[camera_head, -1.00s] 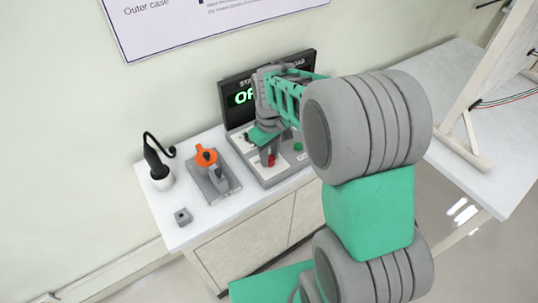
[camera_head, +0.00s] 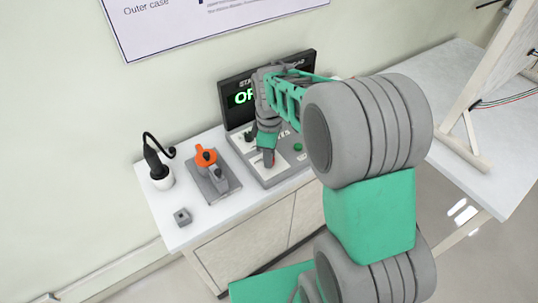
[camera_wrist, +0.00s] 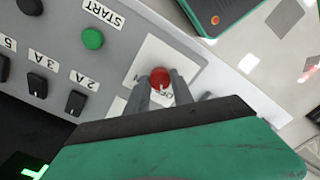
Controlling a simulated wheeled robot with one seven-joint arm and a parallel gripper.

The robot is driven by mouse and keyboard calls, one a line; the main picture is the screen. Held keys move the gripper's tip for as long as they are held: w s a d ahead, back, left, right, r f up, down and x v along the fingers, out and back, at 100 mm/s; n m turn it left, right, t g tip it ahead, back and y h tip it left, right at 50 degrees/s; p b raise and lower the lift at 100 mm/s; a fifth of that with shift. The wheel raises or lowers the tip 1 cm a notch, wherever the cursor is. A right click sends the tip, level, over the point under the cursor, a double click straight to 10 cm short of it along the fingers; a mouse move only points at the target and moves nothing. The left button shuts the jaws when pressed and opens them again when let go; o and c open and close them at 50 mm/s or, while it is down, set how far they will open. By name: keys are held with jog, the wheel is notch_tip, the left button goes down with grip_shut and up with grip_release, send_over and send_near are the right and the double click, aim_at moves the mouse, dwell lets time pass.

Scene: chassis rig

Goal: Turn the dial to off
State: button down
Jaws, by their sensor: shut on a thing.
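The red dial (camera_wrist: 161,78) sits on a white plate of the grey control panel (camera_wrist: 115,20). In the wrist view my gripper (camera_wrist: 161,84) has one finger on each side of the dial and is shut on it. Its fingers hide part of the lettering around the dial. In the head view my gripper (camera_head: 269,158) points down at the front of the panel (camera_head: 283,171), with only a sliver of red showing there. The black display (camera_head: 236,97) behind shows green letters beginning "OF"; my arm covers the rest.
A green START button (camera_wrist: 93,39) and several black knobs (camera_wrist: 75,103) are close to the dial. Left of the panel stand an orange-and-grey device (camera_head: 207,157), a black tool in a white cup (camera_head: 160,176) and a small grey block (camera_head: 182,216).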

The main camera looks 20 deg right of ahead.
dwell(0.3)
jog(key=c, duration=1.1)
grip_release()
jog(key=shift+r, duration=0.1)
notch_tip(320, 180, up, 8)
jog(key=shift+f+b, duration=0.15)
jog(key=shift+b, duration=0.25)
